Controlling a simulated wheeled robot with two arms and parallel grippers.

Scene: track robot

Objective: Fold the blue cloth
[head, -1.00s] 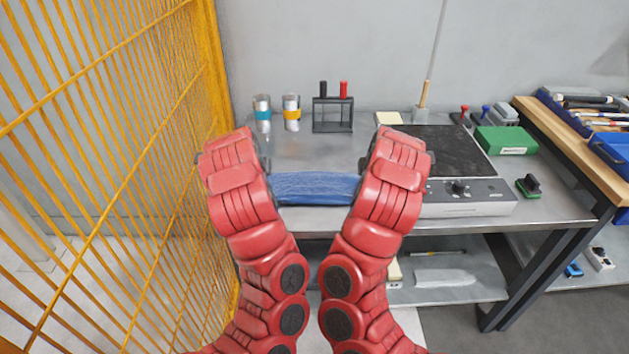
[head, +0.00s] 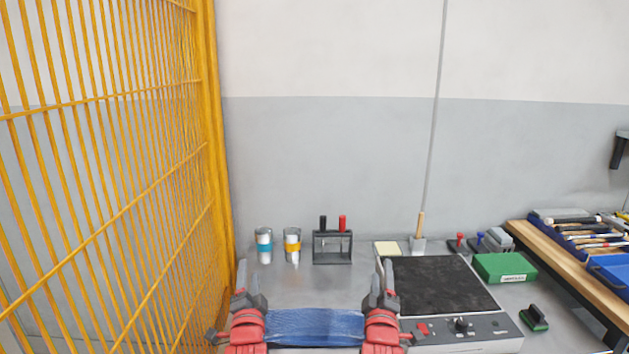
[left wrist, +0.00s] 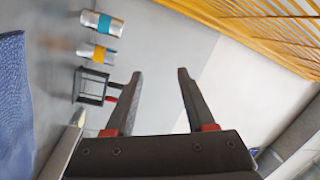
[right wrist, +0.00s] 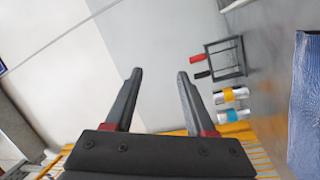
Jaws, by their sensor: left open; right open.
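The blue cloth (head: 315,326) lies as a flat, narrow strip on the grey metal table, between my two grippers in the head view. Its edge shows at the left of the left wrist view (left wrist: 14,110) and at the right of the right wrist view (right wrist: 304,105). My left gripper (head: 242,272) is at the cloth's left end, fingers pointing up, open and empty. My right gripper (head: 385,272) is at the cloth's right end, also open and empty. In the wrist views, the left fingers (left wrist: 160,72) and right fingers (right wrist: 160,74) are apart with nothing between. My arms hide the cloth's ends.
Two banded cans (head: 292,246) and a black rack (head: 332,247) stand behind the cloth. A dark-topped device (head: 440,285) with a knob panel is to the right, a green box (head: 504,268) beyond it. A yellow mesh fence (head: 110,180) borders the left.

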